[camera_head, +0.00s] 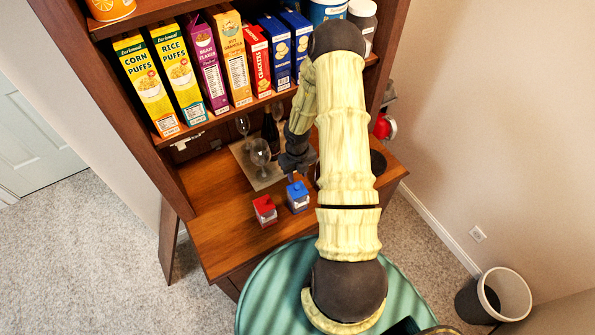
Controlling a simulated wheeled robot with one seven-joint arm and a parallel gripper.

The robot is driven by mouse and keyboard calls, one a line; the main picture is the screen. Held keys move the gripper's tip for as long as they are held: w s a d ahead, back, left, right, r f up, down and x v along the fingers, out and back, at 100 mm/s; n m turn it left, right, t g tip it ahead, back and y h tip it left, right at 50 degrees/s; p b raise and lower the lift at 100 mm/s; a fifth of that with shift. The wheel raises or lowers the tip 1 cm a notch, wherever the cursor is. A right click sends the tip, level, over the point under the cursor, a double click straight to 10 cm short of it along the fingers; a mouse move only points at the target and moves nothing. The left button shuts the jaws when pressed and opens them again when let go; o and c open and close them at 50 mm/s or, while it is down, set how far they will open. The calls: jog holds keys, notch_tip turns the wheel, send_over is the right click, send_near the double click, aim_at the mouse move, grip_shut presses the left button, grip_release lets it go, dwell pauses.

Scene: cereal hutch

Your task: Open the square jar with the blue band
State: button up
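The square jar with the blue band (297,198) stands upright on the wooden counter of the hutch. It is small, with a blue top. My gripper (294,168) is dark and reaches down just above this jar. Its fingertips are too small and dark to tell whether they are open or touch the lid. My pale yellow arm comes in from the bottom right and hides part of the counter right of the jar.
A similar jar in red (265,211) stands close left of the blue one. Wine glasses (260,154) and a dark bottle (270,133) stand on a tray (241,157) behind. Cereal boxes (175,72) fill the shelf above. The counter's left part (212,229) is clear.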

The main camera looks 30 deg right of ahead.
aim_at(297, 186)
jog(key=shift+w+f+b, duration=0.1)
jog(key=shift+f+b, duration=0.85)
jog(key=shift+f, duration=0.05)
jog(key=shift+s+f+b, duration=0.2)
jog(key=shift+f+b, duration=0.55)
jog(key=shift+w+f+b, duration=0.1)
jog(key=shift+f+b, duration=0.35)
jog(key=shift+f, duration=0.05)
jog(key=shift+f+b, duration=1.05)
jog(key=shift+f, duration=0.45)
jog(key=shift+r, duration=0.15)
grip_shut()
